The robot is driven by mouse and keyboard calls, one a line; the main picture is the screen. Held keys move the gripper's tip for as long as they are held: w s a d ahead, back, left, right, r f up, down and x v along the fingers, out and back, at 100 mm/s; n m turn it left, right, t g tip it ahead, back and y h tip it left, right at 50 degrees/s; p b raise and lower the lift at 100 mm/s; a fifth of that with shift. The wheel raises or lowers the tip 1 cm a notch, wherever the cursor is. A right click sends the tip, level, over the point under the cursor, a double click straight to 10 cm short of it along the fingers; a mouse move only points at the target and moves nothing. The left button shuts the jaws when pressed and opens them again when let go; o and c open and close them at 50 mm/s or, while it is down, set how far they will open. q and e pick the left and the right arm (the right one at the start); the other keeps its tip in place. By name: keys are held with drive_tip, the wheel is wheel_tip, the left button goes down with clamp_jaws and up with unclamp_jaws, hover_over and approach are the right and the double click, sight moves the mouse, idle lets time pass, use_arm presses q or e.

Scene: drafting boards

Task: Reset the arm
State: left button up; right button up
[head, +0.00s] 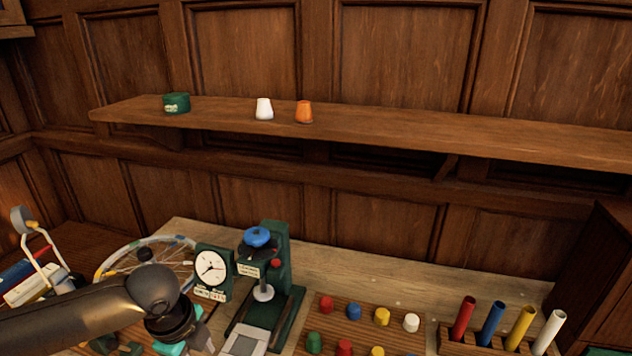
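My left arm (90,312) reaches in from the lower left, with its dark wrist (165,305) bent downward. The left gripper (200,341) is only partly visible at the bottom edge, in front of the dial gauge; its fingertips are hidden or cut off. A teal piece (170,348) shows just below the wrist; I cannot tell whether the gripper touches it. My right arm and gripper are not in view.
A dial gauge (211,271) and green press (277,275) stand close right of the wrist. A spoked wheel (150,262) is behind it. Coloured pegs (353,311) and tubes (491,322) stand to the right. The shelf (400,128) holds green, white and orange pieces.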

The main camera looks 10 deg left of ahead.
use_arm(q)
drive_tip(key=s+d+f+n+t+h, duration=0.1)
drive_tip(key=s+d+n, duration=0.4)
drive_tip(key=d, duration=0.3)
drive_tip(key=s+d+f+n+t+h, duration=0.1)
drive_tip(key=s+d+f+n, duration=0.1)
drive_tip(key=s+d+n, duration=0.35)
drive_tip(key=s+a+n+y, duration=0.2)
drive_tip(key=s+n, duration=0.2)
drive_tip(key=n, duration=0.2)
wheel_tip(320, 180, down, 31)
drive_tip(key=s+g+b, duration=0.2)
drive_tip(key=b, duration=0.7)
drive_tip(key=s+a+f+b, duration=0.1)
drive_tip(key=s+f+b, duration=0.4)
drive_tip(key=f, duration=0.6)
drive_tip(key=s+a+f+g+b, duration=0.1)
drive_tip(key=s+f+b, duration=0.3)
drive_tip(key=s+f, duration=0.6)
wheel_tip(320, 180, down, 3)
drive_tip(key=shift+s+a+r+b, duration=0.15)
drive_tip(key=shift+a+r+b, duration=0.05)
drive_tip(key=shift+a+b, duration=0.15)
